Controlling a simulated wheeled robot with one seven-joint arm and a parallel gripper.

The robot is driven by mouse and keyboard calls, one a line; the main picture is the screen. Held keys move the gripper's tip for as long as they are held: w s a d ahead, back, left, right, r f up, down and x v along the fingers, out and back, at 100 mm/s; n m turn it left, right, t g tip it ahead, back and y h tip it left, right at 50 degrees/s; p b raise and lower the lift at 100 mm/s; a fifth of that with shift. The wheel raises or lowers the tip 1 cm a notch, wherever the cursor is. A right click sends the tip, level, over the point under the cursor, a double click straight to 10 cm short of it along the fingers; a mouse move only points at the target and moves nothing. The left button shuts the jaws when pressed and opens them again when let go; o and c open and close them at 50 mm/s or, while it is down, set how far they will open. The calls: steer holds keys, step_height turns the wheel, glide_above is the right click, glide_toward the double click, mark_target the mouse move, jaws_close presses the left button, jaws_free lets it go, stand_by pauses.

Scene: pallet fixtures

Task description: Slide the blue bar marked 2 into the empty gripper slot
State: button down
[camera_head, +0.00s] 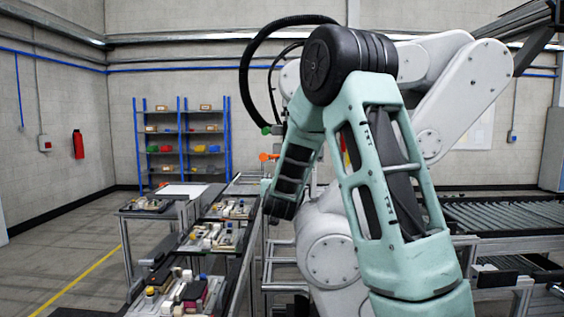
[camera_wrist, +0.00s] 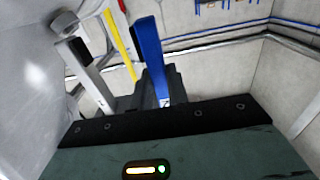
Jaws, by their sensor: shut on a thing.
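In the wrist view, my gripper (camera_wrist: 160,84) is shut on a blue bar (camera_wrist: 150,55), which sticks out away from the palm. A small pale mark shows near the bar's lower end, too small to read. The dark jaws are partly hidden behind the black edge of the gripper body. The bar is clear of the things around it as far as I can see. In the head view my arm fills the middle and right, and neither the gripper nor the blue bar can be made out. The empty slot cannot be identified in either view.
A yellow bar (camera_wrist: 120,45) and a grey post (camera_wrist: 90,75) stand left of the blue bar in the wrist view. In the head view, tables with trays of parts (camera_head: 215,237) run along the left. A blue shelf rack (camera_head: 182,140) stands behind; a roller conveyor (camera_head: 510,215) is right.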

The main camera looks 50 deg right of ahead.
steer(key=shift+w+d, duration=0.2)
steer(key=shift+d, duration=0.1)
stand_by(0.4)
steer(key=shift+w+d, duration=0.25)
steer(key=shift+w+d, duration=0.25)
steer(key=shift+d, duration=0.05)
steer(key=shift+f+b, duration=0.1)
steer(key=shift+b, duration=0.4)
steer(key=c, duration=1.3)
jaws_free()
steer(key=shift+a, duration=0.1)
